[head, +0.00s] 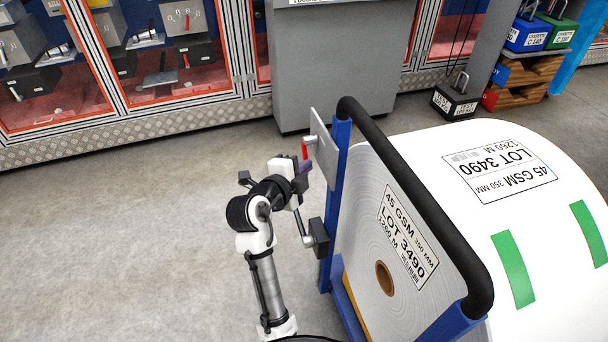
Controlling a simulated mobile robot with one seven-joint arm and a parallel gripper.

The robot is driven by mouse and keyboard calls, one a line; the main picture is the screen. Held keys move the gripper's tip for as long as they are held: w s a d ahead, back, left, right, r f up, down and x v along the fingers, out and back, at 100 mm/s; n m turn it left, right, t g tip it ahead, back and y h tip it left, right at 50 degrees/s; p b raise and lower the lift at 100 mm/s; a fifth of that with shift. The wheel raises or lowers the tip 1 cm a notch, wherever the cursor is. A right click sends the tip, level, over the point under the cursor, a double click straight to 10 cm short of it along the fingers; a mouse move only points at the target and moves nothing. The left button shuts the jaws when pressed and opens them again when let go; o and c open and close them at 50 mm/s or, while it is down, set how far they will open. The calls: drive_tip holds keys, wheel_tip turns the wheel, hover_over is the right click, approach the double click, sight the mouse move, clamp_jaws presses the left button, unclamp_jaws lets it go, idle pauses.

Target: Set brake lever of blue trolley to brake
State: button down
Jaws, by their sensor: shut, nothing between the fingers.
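The blue trolley (339,180) stands right of centre, with a black push bar (415,200) on its frame. A grey plate (322,146) is fixed to the upper part of its post. A small red lever end (304,151) shows at the plate's left side; I take it for the brake lever. Its setting cannot be read here. My gripper (303,168) is at the left side of the post, just below the red end, and is shut and empty. Whether it touches the lever cannot be told. My gripper and wrist partly hide that area.
A large white paper roll (545,258) labelled LOT 3490 lies on the trolley. A grey cabinet (333,65) stands behind. Glazed machine panels (160,50) line the back left. Blue and green boxes (540,33) sit on a shelf at upper right. The floor on the left is clear.

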drive_tip(key=t+b, duration=0.1)
drive_tip(key=b, duration=0.3)
drive_tip(key=w+f+m+t+b, duration=0.1)
drive_tip(key=b, duration=0.3)
drive_tip(key=f+m+b, duration=0.1)
drive_tip(key=b, duration=0.3)
drive_tip(key=shift+w+a+f+t+h, duration=0.1)
drive_tip(key=shift+w+a+t+h, duration=0.15)
drive_tip(key=shift+t+h, duration=0.15)
drive_tip(key=shift+w+b, duration=0.2)
drive_tip(key=shift+b, duration=0.5)
